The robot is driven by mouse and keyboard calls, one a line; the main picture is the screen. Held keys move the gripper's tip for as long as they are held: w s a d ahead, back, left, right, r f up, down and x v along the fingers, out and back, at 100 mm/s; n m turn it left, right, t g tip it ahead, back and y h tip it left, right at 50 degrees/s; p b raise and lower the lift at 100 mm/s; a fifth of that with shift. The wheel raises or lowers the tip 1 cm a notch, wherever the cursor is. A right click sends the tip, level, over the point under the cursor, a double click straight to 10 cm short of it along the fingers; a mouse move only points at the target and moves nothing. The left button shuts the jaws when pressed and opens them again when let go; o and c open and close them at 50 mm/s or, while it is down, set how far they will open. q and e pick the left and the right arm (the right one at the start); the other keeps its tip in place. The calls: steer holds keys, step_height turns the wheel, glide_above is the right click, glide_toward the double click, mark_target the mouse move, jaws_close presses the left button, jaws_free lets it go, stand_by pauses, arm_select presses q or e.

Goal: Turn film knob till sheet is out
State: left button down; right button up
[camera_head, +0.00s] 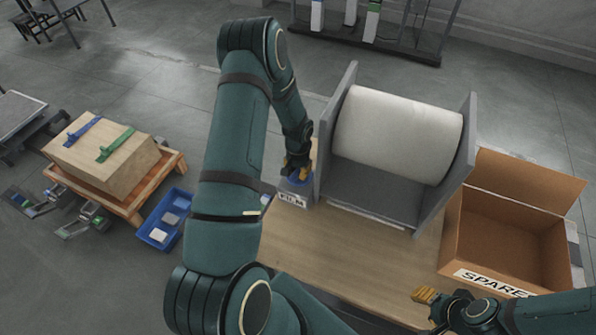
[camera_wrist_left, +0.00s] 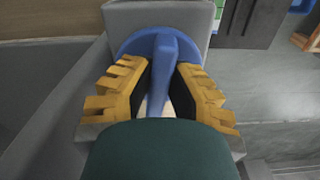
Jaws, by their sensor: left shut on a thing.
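A large white film roll (camera_head: 398,135) sits between the two grey side plates of a dispenser (camera_head: 335,120) on the wooden table. A thin pale strip (camera_head: 368,214) shows along the dispenser's front lower edge; I cannot tell how far it sticks out. The blue film knob (camera_head: 297,181) is on a small grey labelled housing (camera_head: 292,199) left of the dispenser. My left gripper (camera_head: 297,167) is shut on the knob. In the left wrist view, its yellow fingers stand on both sides of the knob's upright blue grip (camera_wrist_left: 172,75). My right gripper (camera_head: 425,295) is near the table's front right, away from the knob; its opening is unclear.
An open cardboard box (camera_head: 505,238) labelled SPARE stands right of the dispenser. The wooden tabletop (camera_head: 345,253) in front is clear. Left on the floor are a carton (camera_head: 110,170) on a wooden pallet and a blue bin (camera_head: 165,219) with small items.

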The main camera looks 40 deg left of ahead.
arm_select(q)
steer(key=m+b, duration=0.1)
steer(key=m, duration=0.2)
steer(key=shift+a+f, duration=0.1)
steer(key=m, duration=0.3)
steer(key=shift+a+m, duration=0.15)
steer(key=shift+m, duration=0.25)
steer(key=m, duration=0.3)
steer(key=shift+m, duration=0.3)
steer(key=m, duration=0.3)
steer(key=shift+w+a+m, duration=0.15)
steer(key=shift+m, duration=0.15)
steer(key=m, duration=0.4)
steer(key=shift+w+m+p, duration=0.15)
steer(key=shift+m+p, duration=0.15)
steer(key=shift+p, duration=0.1)
steer(key=m+p, duration=0.1)
steer(key=m, duration=0.3)
steer(key=shift+w, duration=0.15)
steer(key=m+p, duration=0.1)
steer(key=m, duration=0.4)
steer(key=shift+w, duration=0.1)
steer(key=shift+w+d+m+p, duration=0.15)
steer(key=shift+m+p, duration=0.4)
steer(key=shift+m, duration=1.25)
